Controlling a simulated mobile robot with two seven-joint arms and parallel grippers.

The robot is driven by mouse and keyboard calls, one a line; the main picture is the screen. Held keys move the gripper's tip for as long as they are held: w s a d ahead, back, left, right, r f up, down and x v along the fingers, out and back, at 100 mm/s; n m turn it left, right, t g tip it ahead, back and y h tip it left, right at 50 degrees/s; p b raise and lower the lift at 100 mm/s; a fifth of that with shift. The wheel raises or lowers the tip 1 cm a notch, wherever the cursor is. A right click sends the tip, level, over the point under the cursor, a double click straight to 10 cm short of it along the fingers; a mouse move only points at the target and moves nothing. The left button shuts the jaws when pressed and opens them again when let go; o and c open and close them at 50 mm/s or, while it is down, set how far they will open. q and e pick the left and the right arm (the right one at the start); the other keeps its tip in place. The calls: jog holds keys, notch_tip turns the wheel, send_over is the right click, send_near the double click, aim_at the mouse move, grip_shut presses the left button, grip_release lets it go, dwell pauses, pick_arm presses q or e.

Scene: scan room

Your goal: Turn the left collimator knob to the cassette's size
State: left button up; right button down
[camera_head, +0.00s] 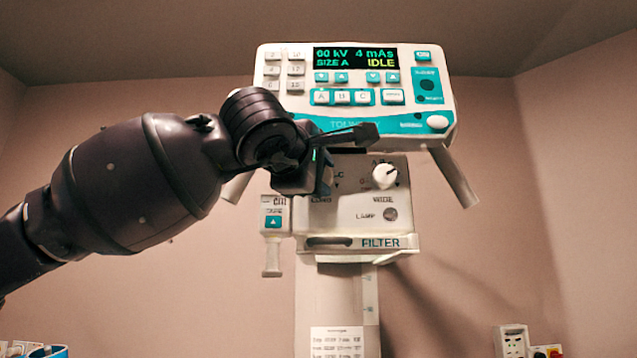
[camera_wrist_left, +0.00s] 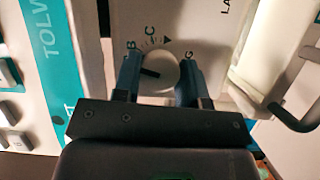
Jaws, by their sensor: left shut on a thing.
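The left collimator knob (camera_wrist_left: 157,70) is round and white with a black pointer line, and lies between the two fingers of my left gripper (camera_wrist_left: 160,75) in the left wrist view. The gripper is shut on it. The pointer line aims left in that view; letters B and C stand by the rim. In the head view my left gripper (camera_head: 322,168) covers this knob on the collimator box (camera_head: 350,222). The right collimator knob (camera_head: 385,176) is uncovered, above the word WIDE. No cassette is in view. My right gripper is not in view.
The control panel (camera_head: 440,90) above the collimator reads 60 kV, 4 mAs, SIZE A, IDLE. A lamp button (camera_head: 390,214) and the FILTER slot (camera_head: 330,242) sit below the knobs. A hand switch (camera_head: 273,222) hangs at left. Grey handles flank the box. Free room is on the right.

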pick_arm(q)
jog(key=shift+w+f+n+t, duration=0.15)
jog(key=shift+n+t, duration=0.15)
jog(key=shift+n, duration=0.2)
dwell(0.3)
jog(key=o, duration=0.9)
jog(key=shift+s, duration=0.2)
jog(key=v, duration=1)
jog(key=shift+s+a, duration=0.2)
jog(key=shift+s, duration=0.05)
